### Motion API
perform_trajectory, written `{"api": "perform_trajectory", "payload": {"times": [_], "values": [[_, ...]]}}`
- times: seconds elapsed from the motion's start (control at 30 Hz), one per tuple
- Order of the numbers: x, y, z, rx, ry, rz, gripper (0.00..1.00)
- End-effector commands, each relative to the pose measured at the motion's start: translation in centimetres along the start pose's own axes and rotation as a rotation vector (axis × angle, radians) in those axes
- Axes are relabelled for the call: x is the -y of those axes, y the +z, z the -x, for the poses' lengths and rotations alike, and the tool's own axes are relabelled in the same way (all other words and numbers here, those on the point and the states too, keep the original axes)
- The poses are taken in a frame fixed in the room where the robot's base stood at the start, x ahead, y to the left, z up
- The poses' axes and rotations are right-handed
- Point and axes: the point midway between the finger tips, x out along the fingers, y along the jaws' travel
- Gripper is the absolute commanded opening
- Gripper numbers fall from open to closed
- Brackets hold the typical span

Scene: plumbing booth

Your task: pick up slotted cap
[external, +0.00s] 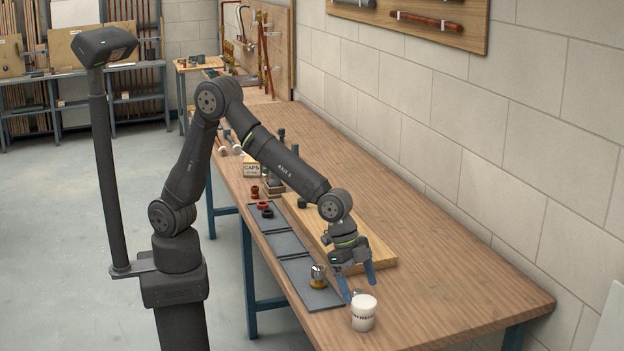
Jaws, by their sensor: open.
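My gripper (360,291) is open, with its two blue fingers pointing down near the front end of the workbench. No part shows clearly between the fingers. I cannot tell for sure which part is the slotted cap. A small silver-and-brass part (318,277) stands upright on the nearest grey mat, left of my gripper and apart from it. A red cap (262,205) and a black cap (267,213) lie on the far grey mat. A dark round part (301,202) sits on the wooden board. Slots are too small to make out.
A white tub (364,312) stands just in front of my gripper. The wooden board (378,250) lies behind it. The grey mats (295,268) line the bench's left edge. A box marked CAPS (251,166) stands farther back. The right side of the workbench (450,285) is clear up to the wall.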

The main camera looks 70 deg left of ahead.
Motion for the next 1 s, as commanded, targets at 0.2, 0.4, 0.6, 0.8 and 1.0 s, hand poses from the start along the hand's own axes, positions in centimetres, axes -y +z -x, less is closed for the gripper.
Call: {"api": "perform_trajectory", "payload": {"times": [0.2,0.4,0.6,0.8,1.0], "values": [[0.0,-0.1,-2.0,-0.001,0.000,0.000,0.84],[-0.5,0.1,-4.0,0.001,0.001,-0.001,0.84],[-0.7,0.1,-6.7,0.000,-0.001,0.001,0.84],[-0.7,0.1,-7.4,-0.001,-0.001,0.001,0.84],[-0.7,0.1,-7.3,-0.001,-0.001,0.001,0.73]]}}
